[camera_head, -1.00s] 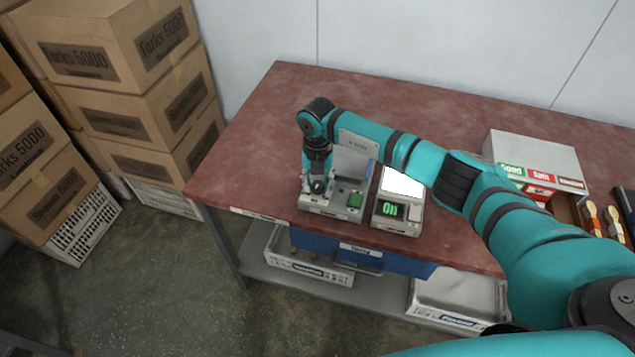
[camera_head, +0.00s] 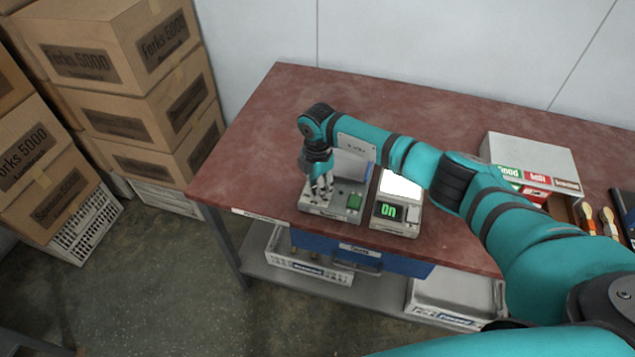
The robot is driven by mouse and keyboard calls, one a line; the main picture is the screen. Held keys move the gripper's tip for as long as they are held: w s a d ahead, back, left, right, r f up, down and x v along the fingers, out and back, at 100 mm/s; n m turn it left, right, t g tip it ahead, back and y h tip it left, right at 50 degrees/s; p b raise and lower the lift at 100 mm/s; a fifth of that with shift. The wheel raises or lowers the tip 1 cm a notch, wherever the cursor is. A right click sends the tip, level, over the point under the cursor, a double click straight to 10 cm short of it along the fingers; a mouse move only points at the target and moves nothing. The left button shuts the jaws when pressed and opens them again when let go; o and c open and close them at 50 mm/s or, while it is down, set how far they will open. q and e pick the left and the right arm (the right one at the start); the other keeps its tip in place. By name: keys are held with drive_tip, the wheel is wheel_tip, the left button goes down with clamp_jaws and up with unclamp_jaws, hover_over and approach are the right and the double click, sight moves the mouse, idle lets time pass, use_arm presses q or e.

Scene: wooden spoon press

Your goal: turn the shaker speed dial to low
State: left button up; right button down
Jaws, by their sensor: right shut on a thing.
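A small grey machine (camera_head: 340,209) with a green button (camera_head: 354,201) stands near the front left edge of the red table; I take it to be the shaker. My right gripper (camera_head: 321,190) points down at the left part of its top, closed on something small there. The dial is hidden by the fingers, so its setting cannot be read. My left gripper is not in view.
The red table (camera_head: 270,125) is clear at the back left. A grey sorting box (camera_head: 530,155) with "Good" and other labels stands at the right, with wooden spoons (camera_head: 607,221) beside it. Stacked cardboard boxes (camera_head: 110,50) stand left of the table. A blue drawer (camera_head: 320,245) is below.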

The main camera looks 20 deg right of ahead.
drive_tip(key=shift+r+m, duration=0.1)
drive_tip(key=shift+m, duration=0.7)
drive_tip(key=c, duration=0.9)
unclamp_jaws()
drive_tip(key=shift+c, duration=0.2)
wheel_tip(320, 180, up, 12)
